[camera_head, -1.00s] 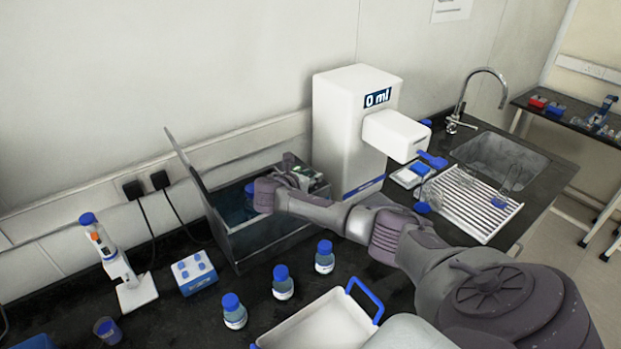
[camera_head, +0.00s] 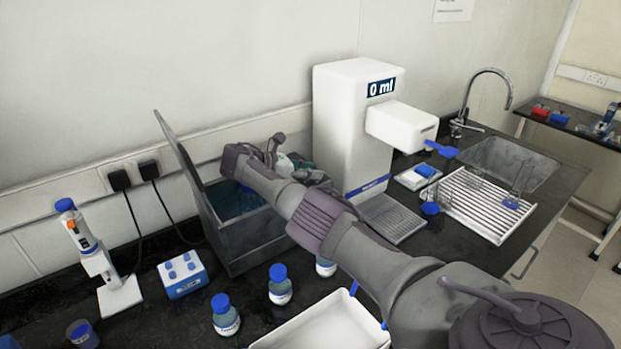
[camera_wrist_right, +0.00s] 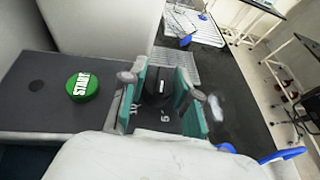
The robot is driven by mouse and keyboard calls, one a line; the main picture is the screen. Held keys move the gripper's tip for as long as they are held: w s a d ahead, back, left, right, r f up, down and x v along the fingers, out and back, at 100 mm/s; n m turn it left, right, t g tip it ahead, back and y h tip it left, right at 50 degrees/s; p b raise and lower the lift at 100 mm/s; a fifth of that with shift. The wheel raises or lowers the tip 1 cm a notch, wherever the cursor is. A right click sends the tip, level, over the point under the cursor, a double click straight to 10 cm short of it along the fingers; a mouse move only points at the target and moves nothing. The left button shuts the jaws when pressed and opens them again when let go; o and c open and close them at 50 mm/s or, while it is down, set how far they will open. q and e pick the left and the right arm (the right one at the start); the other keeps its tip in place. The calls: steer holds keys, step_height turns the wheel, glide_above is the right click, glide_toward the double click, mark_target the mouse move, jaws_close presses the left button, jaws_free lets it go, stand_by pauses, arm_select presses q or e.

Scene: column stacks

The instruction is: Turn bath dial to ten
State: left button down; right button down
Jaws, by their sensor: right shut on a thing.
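The water bath (camera_head: 255,242) is a grey box with its lid raised, holding dark blue water. Its dark control panel shows in the right wrist view (camera_wrist_right: 30,112), with a green START button (camera_wrist_right: 83,87). The black dial (camera_wrist_right: 157,86) sits between the green-padded fingers of my right gripper (camera_wrist_right: 160,92), which is shut on it. In the head view my right gripper (camera_head: 277,158) is over the bath's far right part, and the arm hides the dial. My left gripper is not in view.
A white dispenser (camera_head: 340,125) reading 0 ml stands just right of the bath. Blue-capped bottles (camera_head: 226,318) and a white tray (camera_head: 320,328) are in front. A rack (camera_head: 183,275) and a pipette on its stand (camera_head: 95,260) are at left. A sink (camera_head: 505,165) is at right.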

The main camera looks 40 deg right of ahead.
stand_by(0.5)
steer(key=c, duration=0.8)
jaws_free()
steer(key=shift+c, duration=0.2)
steer(key=v, duration=0.7)
steer(key=shift+w+a+r, duration=0.1)
steer(key=shift+a+r, duration=0.05)
